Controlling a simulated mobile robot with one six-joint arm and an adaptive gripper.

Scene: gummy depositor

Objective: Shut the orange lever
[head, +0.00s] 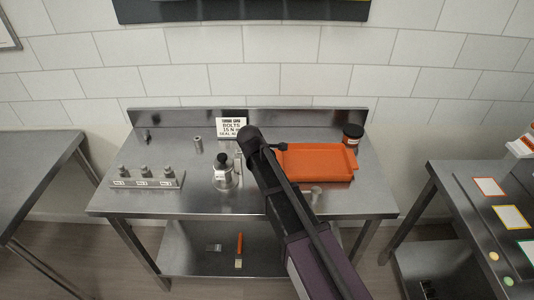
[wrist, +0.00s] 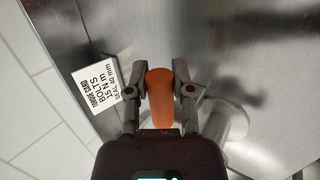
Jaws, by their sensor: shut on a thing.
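The orange lever shows in the wrist view as a round orange handle (wrist: 160,108) between the two fingers of my gripper (wrist: 158,78). Both fingers press against its sides, so the gripper is shut on it. The lever's pivot and the part it joins are hidden in the wrist view. In the head view my dark arm crosses the middle of the steel table, and it hides the lever. A silver fitting with a black top (head: 224,172) stands just left of my arm's end.
An orange tray (head: 316,162) lies right of my arm, with a dark jar (head: 352,134) behind it. A torque card (head: 232,128) stands at the back; it also shows in the wrist view (wrist: 97,88). A rack with several metal parts (head: 147,179) sits left. The table's front left is clear.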

